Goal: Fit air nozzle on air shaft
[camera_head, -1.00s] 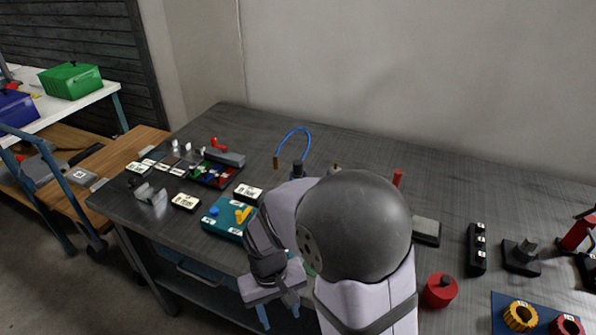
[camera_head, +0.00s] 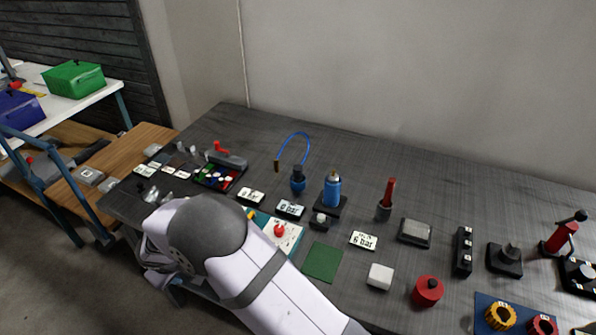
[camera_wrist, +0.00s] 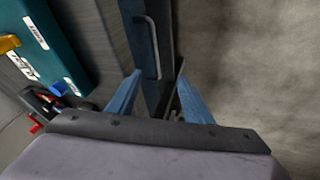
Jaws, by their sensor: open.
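My gripper (camera_wrist: 160,98) is open in the wrist view, with its two blue fingers apart and no held part visible between them. Beyond them are a dark blue bar and a pale handle (camera_wrist: 152,45), apparently at the bench's front side. In the head view my arm hides the fingertips, near the bench's front left. No part is clearly recognisable as the air nozzle or air shaft. A blue hose (camera_head: 294,137) arches from a blue and black fitting (camera_head: 298,180) to a brass tip (camera_head: 277,166). A red upright part (camera_head: 389,192) stands in a dark holder.
A blue bottle (camera_head: 332,189) stands on a black base mid-bench. A green square (camera_head: 322,262), white block (camera_head: 380,276) and red cylinder (camera_head: 427,291) lie nearer the front. A teal board (camera_wrist: 45,45) is left in the wrist view. The bench's back strip is clear.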

